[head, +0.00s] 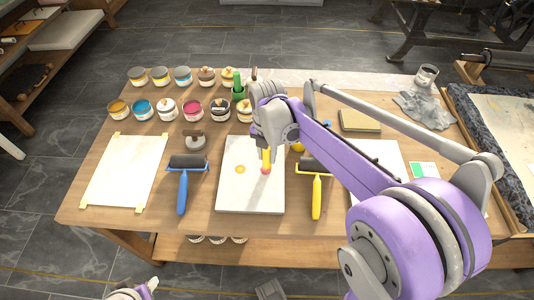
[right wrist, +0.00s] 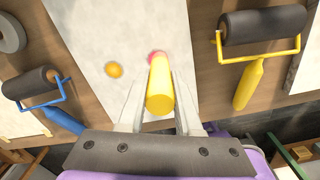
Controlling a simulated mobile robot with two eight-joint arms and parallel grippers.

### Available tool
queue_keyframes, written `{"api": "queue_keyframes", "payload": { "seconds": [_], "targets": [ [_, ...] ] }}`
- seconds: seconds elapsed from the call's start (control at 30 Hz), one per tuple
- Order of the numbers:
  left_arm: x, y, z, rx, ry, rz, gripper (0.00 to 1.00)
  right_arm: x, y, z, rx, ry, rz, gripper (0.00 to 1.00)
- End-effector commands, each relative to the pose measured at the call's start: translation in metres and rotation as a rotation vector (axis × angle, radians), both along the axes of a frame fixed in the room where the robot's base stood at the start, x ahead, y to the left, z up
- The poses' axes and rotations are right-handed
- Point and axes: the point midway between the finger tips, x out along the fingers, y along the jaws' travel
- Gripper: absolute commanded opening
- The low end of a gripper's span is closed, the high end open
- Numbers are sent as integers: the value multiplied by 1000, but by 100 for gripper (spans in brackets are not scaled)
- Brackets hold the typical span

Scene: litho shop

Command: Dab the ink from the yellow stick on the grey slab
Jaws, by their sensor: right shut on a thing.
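The grey slab (head: 248,200) lies flat on the table, pale in colour, and also shows in the right wrist view (right wrist: 90,25). A round orange-yellow ink spot (head: 240,169) sits on its left half. My right gripper (head: 267,147) is above the slab, shut on the yellow stick (head: 266,160), which points down. In the right wrist view the stick (right wrist: 160,90) is between both fingers. Pink-red colour (right wrist: 154,56) shows at its far end, over the slab; I cannot tell whether the end touches.
A blue-handled roller (head: 183,190) lies left of the slab and a yellow-handled roller (head: 316,195) right of it. Several ink tins (head: 167,109) stand behind. A white sheet (head: 125,170) is taped at the left. A sponge-like block (head: 360,121) lies at the back right.

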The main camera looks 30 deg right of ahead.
Motion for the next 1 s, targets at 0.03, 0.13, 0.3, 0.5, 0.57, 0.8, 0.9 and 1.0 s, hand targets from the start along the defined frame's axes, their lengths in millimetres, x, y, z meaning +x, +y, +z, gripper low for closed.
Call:
{"api": "queue_keyframes", "payload": {
  "seconds": [0.03, 0.13, 0.3, 0.5, 0.57, 0.8, 0.9, 1.0],
  "targets": [
    [0, 0, 1, 0, 0, 0, 50, -1, 1, 0, 1, 2, 0, 0],
    [0, 0, 6, 0, -2, 0, 50, -1, 1, 6, 1, 2, 0, 0],
    [2, 0, 18, 0, -6, 0, 50, -1, 0, 21, 1, 1, 0, 0],
    [4, 0, 30, 0, -10, 0, 50, 0, 0, 37, 1, 1, 0, 0],
    [4, 0, 34, 0, -11, 0, 50, 0, 0, 42, 1, 1, 0, 0],
    [7, 0, 49, 0, -17, 0, 50, 0, 0, 61, 0, 0, 0, 0],
    [8, 0, 55, 0, -19, 0, 50, 0, 0, 68, 0, 0, 0, 0],
    [8, 0, 56, 0, -20, 0, 50, 0, 0, 71, 0, 0, 0, 0]
  ]
}}
